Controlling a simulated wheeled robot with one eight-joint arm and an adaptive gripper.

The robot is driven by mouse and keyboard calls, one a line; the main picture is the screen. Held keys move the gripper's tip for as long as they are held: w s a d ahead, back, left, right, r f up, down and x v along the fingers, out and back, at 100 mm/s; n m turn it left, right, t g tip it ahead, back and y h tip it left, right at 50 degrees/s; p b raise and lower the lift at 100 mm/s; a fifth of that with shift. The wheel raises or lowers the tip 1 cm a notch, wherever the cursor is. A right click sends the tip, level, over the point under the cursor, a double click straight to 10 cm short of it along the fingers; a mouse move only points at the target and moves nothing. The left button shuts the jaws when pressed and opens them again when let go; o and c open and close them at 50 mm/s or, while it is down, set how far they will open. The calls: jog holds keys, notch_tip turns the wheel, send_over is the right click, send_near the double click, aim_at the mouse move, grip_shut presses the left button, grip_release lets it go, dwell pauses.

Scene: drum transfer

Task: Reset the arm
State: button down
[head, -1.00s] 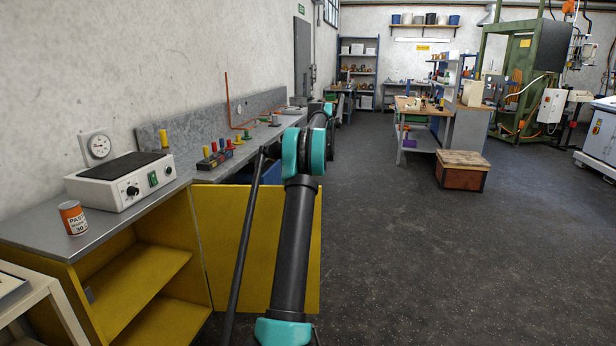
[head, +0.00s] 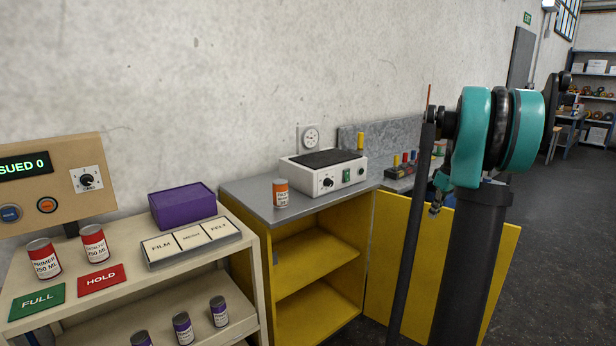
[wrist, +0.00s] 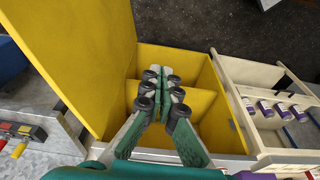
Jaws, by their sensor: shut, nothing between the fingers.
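My arm, black with teal joints, stands upright at the right of the head view, in front of the yellow cabinet's open door (head: 400,250). My gripper (wrist: 172,76) shows in the wrist view, its green and grey fingers closed together with nothing between them. Below it is the open yellow cabinet (wrist: 205,62). The cabinet (head: 300,270) also stands in the middle of the head view, its shelves empty where visible. In the head view the fingers cannot be made out clearly.
On the cabinet top are an orange-labelled can (head: 281,194) and a white hotplate box (head: 322,175). To the left, a cream cart (head: 250,262) carries a purple box (head: 183,206), red-labelled cans (head: 95,244) and several small purple-labelled cans (head: 183,328). Open floor (head: 565,240) lies to the right.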

jog(key=s+a+f+m+t+h, duration=0.1)
jog(key=s+a+f+m, duration=0.1)
jog(key=s+a+f, duration=0.4)
jog(key=s+a+f+m, duration=0.1)
jog(key=s+a+m, duration=0.1)
jog(key=s+a, duration=0.75)
jog(key=s+a+f+m, duration=0.1)
jog(key=s+a+f, duration=0.3)
jog(key=s, duration=0.3)
jog(key=s+a+f+m+t, duration=0.1)
jog(key=s+a+f, duration=0.3)
jog(key=s, duration=0.4)
jog(key=shift+s+f+m, duration=0.3)
jog(key=shift+f+m, duration=0.2)
jog(key=shift+f, duration=0.3)
